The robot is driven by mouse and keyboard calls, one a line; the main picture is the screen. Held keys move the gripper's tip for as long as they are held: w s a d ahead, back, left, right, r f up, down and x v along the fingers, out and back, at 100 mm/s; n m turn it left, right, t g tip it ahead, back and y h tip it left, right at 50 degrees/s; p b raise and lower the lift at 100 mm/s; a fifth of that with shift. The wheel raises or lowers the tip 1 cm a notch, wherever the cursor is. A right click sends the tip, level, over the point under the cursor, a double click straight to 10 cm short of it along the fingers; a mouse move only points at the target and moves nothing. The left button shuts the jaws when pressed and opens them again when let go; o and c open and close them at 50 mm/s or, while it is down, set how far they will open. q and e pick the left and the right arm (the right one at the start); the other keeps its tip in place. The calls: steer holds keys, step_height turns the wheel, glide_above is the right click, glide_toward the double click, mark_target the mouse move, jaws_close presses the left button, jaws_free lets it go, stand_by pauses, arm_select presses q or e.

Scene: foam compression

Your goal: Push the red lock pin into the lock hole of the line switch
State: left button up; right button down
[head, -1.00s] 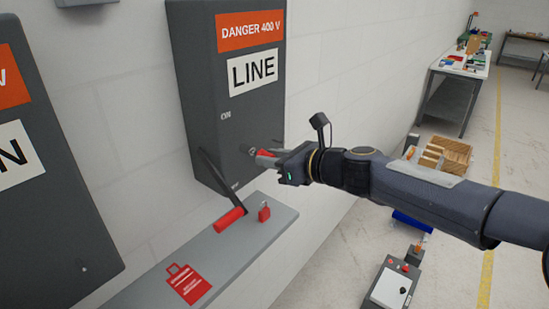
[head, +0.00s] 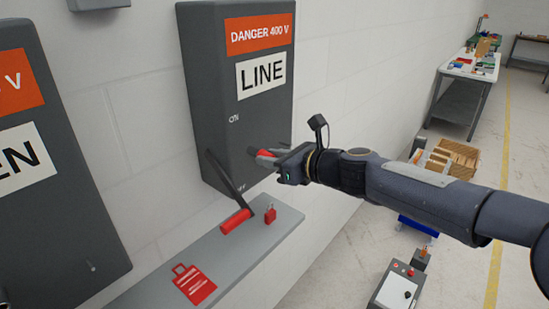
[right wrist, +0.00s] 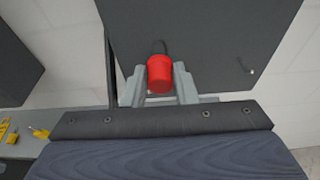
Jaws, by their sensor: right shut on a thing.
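The line switch (head: 238,95) is a dark grey wall box labelled LINE. Its lever (head: 225,178) points down toward the OFF mark and ends in a red grip (head: 235,222). My right gripper (head: 268,156) is at the lower right part of the box front, shut on the red lock pin (head: 263,153). In the right wrist view, the red pin (right wrist: 159,74) sits between both grey fingers, its dark far end toward the box face. The lock hole is hidden, so I cannot tell whether the pin is in it. My left gripper is not in view.
A grey shelf (head: 225,262) below the box carries a red padlock (head: 270,215) and a red tag (head: 195,285). Another dark box (head: 60,230) hangs at left. A control box (head: 395,290) and a workbench (head: 470,75) stand at right.

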steer(key=shift+a, duration=0.1)
steer(key=c, duration=1.1)
jaws_free()
steer(key=shift+s+d+b, duration=0.15)
steer(key=shift+s+d, duration=0.4)
steer(key=shift+d, duration=0.25)
steer(key=shift+s+d+b, duration=0.15)
steer(key=shift+s+d, duration=0.45)
steer(key=shift+d, duration=0.25)
steer(key=shift+s+d+b, duration=0.15)
steer(key=shift+s+d, duration=0.4)
steer(key=shift+d, duration=0.25)
